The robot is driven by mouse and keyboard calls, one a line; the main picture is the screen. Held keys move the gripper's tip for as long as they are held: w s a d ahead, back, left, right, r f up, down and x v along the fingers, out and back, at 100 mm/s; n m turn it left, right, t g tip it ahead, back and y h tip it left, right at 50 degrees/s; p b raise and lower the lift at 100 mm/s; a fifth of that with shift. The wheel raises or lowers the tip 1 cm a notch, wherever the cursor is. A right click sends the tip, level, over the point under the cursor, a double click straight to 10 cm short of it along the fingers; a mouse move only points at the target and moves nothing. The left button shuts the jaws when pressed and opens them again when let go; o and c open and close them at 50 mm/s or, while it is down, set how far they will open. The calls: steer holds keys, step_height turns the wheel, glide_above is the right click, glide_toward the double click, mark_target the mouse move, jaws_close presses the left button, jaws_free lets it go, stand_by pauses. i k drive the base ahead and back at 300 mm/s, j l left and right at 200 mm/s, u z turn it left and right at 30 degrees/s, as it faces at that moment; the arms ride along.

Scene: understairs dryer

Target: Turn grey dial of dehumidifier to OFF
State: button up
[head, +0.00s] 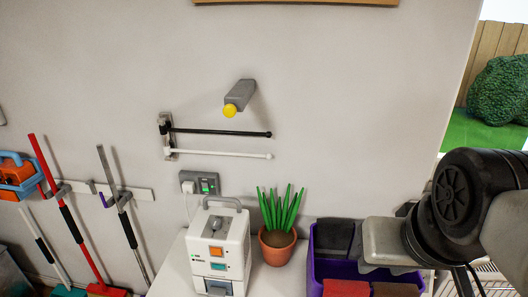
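The dehumidifier appears to be the white box (218,255) with a grey carry handle, standing on a white surface against the wall. A small grey dial (215,223) sits on its sloped upper face. The dial's marks are too small to read. Below the dial are an orange button (217,252) and a teal button (218,266). My arm reaches in from the right, and its grey end, apparently my gripper (383,241), is over the purple bin, well right of the dehumidifier and apart from it. I cannot make out its fingers.
A potted plant (277,243) stands between the dehumidifier and the purple bin (313,270), which holds dark and red items. A wall socket (205,184) with a white plug is behind. Two rail arms (220,132) and a grey bracket (240,93) with a yellow end project above.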

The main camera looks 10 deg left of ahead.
mark_target(216, 224)
steer(key=j, duration=1.8)
steer(key=i, duration=0.05)
